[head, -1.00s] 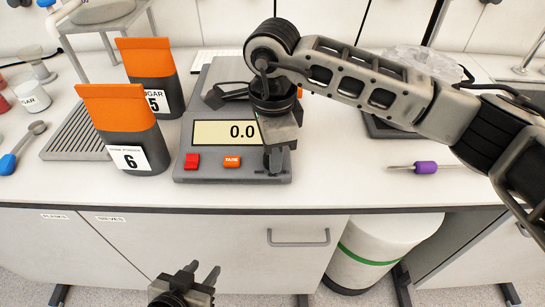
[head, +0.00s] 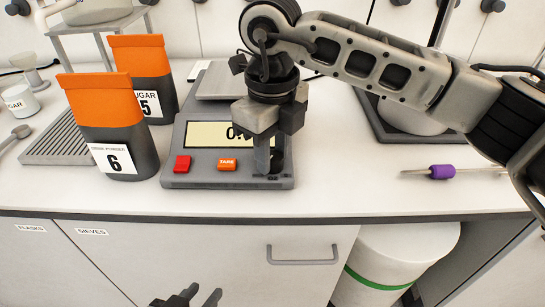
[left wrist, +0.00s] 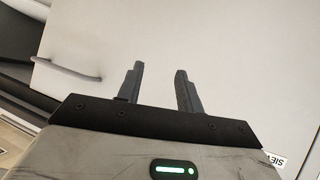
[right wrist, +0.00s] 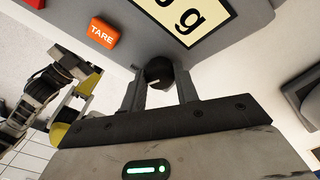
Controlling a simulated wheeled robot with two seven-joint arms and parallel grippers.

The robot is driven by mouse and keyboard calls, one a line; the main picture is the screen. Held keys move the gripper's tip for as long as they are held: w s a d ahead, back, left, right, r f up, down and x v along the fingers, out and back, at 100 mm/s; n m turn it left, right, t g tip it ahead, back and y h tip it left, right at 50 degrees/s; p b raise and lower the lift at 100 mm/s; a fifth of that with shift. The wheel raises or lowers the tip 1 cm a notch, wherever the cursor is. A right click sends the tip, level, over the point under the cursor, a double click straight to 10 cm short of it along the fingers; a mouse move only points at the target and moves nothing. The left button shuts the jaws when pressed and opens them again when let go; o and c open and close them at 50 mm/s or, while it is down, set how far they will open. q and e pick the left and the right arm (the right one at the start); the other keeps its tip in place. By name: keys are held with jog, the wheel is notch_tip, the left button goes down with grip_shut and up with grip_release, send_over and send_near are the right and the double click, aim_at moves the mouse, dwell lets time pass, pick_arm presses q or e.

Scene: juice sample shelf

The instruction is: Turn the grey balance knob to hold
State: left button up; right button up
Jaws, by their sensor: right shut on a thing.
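The balance (head: 205,172) stands on the bench with a lit display, a red button and an orange TARE button. Its knob (right wrist: 159,70) looks dark grey and round, with a pale mark, in the right wrist view. My right gripper (head: 269,170) points down at the balance's front right corner and largely hides the knob in the head view. In the right wrist view its two fingers (right wrist: 160,88) are shut on the knob, one on each side. My left gripper (head: 198,298) is open and empty, low in front of the cabinet doors.
Two orange-topped bags, numbered 6 (head: 112,125) and 5 (head: 146,75), stand left of the balance beside a ribbed grey tray (head: 45,150). A purple-handled tool (head: 442,172) lies to the right. The bench front between the balance and this tool is clear.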

aim_at(272, 156)
jog(key=shift+m+b, duration=0.4)
jog(key=shift+m, duration=1)
jog(key=o, duration=1)
jog(key=shift+c, duration=0.2)
notch_tip(272, 156, up, 16)
